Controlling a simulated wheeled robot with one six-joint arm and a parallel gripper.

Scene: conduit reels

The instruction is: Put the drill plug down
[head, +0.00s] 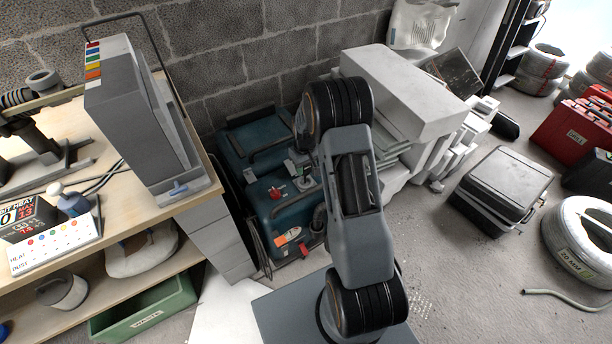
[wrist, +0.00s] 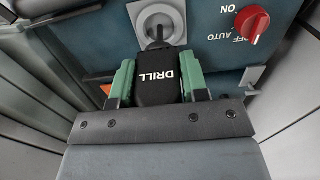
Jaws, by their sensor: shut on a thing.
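The black drill plug (wrist: 157,92), lettered DRILL, is between the green fingers of my gripper (wrist: 158,72) in the wrist view. The fingers are shut on its two sides. The plug's far end points at a round grey socket (wrist: 158,20) on a square plate, on the blue machine's face (wrist: 205,15). A dark part lies between plug and socket; I cannot tell whether the plug sits in the socket or is just in front of it. In the head view my arm reaches over the blue machine (head: 268,212), and the plug cannot be made out.
A red knob (wrist: 252,22) marked ON, OFF and AUTO is right of the socket. The workbench (head: 130,215) stands on the left, with a green waste bin (head: 145,308) below. White blocks (head: 410,95) are close on the right. A grey case (head: 503,185) lies on the open floor.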

